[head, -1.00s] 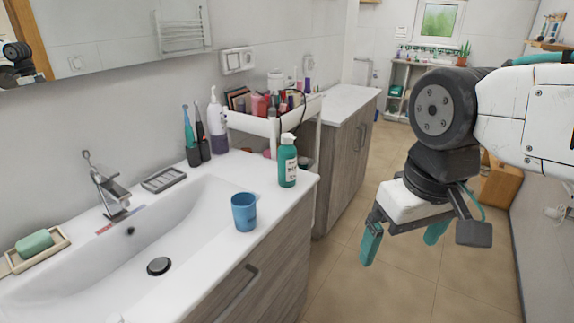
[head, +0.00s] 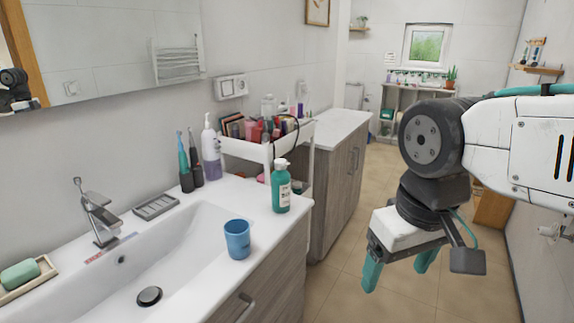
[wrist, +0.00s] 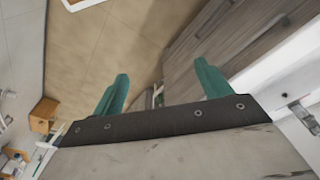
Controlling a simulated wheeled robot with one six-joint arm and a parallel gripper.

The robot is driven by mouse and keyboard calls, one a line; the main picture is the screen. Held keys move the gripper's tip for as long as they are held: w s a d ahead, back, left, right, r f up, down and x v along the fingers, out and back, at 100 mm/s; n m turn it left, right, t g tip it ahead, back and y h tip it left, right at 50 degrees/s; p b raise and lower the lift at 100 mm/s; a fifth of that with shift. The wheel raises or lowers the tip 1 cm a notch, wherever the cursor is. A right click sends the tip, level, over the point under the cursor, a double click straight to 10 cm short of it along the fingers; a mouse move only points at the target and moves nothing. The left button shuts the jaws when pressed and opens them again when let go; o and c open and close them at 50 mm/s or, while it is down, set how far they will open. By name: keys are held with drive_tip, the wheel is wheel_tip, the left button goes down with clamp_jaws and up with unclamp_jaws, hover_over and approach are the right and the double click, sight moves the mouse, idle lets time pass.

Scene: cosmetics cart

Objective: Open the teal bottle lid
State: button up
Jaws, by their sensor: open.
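The teal bottle (head: 281,192) stands upright near the right front corner of the white sink counter. It has a white label, and its white lid (head: 281,164) is on top. My gripper (head: 397,272) is open and empty, pointing down over the floor to the right of the counter, well apart from the bottle. In the wrist view its two teal fingers (wrist: 160,82) are spread with nothing between them. The bottle does not clearly show in the wrist view.
A blue cup (head: 237,239) stands left of the bottle by the counter (head: 262,218) edge. A white cart (head: 248,150) full of cosmetics is behind the bottle. A purple-white pump bottle (head: 211,152) and toothbrushes stand at the wall. The floor (head: 345,285) beside the counter is clear.

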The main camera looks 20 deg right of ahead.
drive_tip(key=shift+d+f, duration=0.25)
drive_tip(key=c, duration=0.5)
drive_tip(key=shift+w+d+f+m+g+y, duration=0.15)
drive_tip(key=shift+w+f+m+g+y, duration=0.05)
drive_tip(key=shift+w+f+m+g, duration=0.3)
drive_tip(key=shift+w+d+f+m+g+y, duration=0.2)
drive_tip(key=shift+w+f+m+g, duration=0.15)
drive_tip(key=shift+w, duration=0.2)
drive_tip(key=c, duration=1)
drive_tip(key=w+m+y, duration=0.1)
drive_tip(key=w, duration=0.1)
drive_tip(key=w+a+f+m+y, duration=0.1)
drive_tip(key=w+m+y, duration=0.1)
drive_tip(key=w, duration=0.1)
drive_tip(key=w+a+f+m+y, duration=0.1)
drive_tip(key=w+m, duration=0.1)
drive_tip(key=w, duration=0.1)
drive_tip(key=shift+a+m, duration=0.2)
drive_tip(key=shift+m, duration=0.05)
clamp_jaws()
drive_tip(key=m+t+y, duration=0.4)
drive_tip(key=m+t, duration=0.7)
drive_tip(key=m, duration=1)
approach(286, 170)
drive_tip(key=x, duration=0.6)
drive_tip(key=shift+w+a+f, duration=0.1)
drive_tip(key=shift+a+f, duration=0.05)
